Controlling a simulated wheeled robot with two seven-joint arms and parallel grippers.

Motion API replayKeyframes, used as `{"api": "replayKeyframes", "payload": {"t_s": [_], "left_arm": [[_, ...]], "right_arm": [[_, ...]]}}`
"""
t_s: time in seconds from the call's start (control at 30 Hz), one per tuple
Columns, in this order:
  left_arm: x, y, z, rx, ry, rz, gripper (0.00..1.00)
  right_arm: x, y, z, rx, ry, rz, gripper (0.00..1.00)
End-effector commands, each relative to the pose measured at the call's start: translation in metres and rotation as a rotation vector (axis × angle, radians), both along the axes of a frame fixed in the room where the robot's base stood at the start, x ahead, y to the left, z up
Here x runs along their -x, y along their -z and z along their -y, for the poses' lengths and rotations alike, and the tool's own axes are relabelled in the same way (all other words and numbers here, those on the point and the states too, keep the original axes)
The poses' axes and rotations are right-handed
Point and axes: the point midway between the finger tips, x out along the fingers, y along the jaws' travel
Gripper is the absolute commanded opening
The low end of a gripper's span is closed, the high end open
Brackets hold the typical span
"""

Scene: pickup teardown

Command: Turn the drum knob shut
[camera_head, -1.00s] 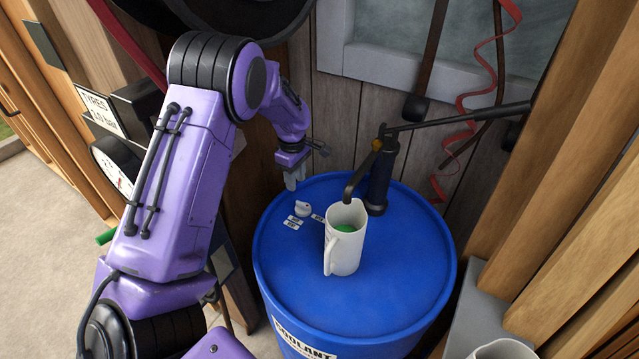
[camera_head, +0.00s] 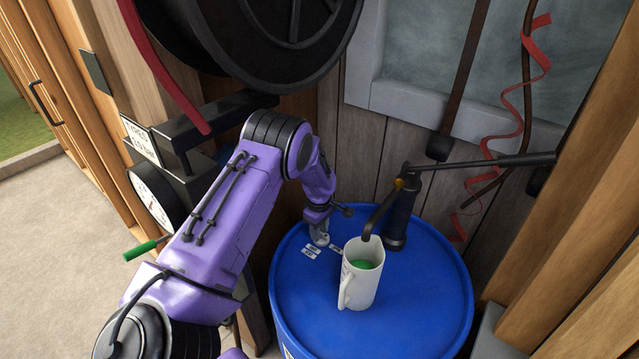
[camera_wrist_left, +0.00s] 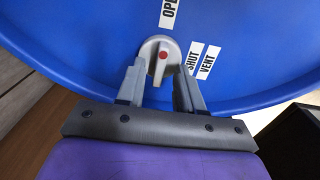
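The light grey drum knob (camera_wrist_left: 155,50) with a red dot is on the blue drum lid (camera_wrist_left: 90,40) in the left wrist view. Its raised bar points down between the fingertips. An OPEN label (camera_wrist_left: 169,12) is above it; SHUT (camera_wrist_left: 193,56) and VENT (camera_wrist_left: 208,62) labels are to its right. My left gripper (camera_wrist_left: 160,78) is open, its fingers on either side of the bar's lower end. I cannot tell whether they touch it. In the head view the left gripper (camera_head: 320,238) is down at the lid and largely covers the knob. My right gripper is out of view.
A white jug (camera_head: 362,285) with green liquid stands on the lid, under the spout of a black hand pump (camera_head: 400,215). A hose reel (camera_head: 265,45) hangs above my left arm. A gauge (camera_head: 152,197) is at left.

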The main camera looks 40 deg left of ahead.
Motion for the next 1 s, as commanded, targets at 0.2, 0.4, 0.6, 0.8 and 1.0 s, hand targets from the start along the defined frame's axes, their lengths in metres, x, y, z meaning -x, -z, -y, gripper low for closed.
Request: {"api": "replayKeyframes", "payload": {"t_s": [0.2,0.4,0.6,0.8,1.0], "left_arm": [[0.0001,-0.0002,0.0,0.0,0.0,0.0,0.0],[0.0001,-0.0001,0.0002,0.0,0.003,0.0,0.0],[-0.0003,0.0001,0.0006,0.001,0.044,-0.001,0.0],[-0.0011,0.0004,0.0008,0.002,0.16,-0.001,0.0],[-0.0019,0.0006,0.0014,0.001,0.335,-0.001,0.0]], "right_arm": [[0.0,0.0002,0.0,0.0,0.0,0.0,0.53],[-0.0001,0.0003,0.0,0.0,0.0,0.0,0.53],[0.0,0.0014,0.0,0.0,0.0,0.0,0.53],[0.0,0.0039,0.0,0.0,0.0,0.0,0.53],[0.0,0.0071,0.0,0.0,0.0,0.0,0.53]]}}
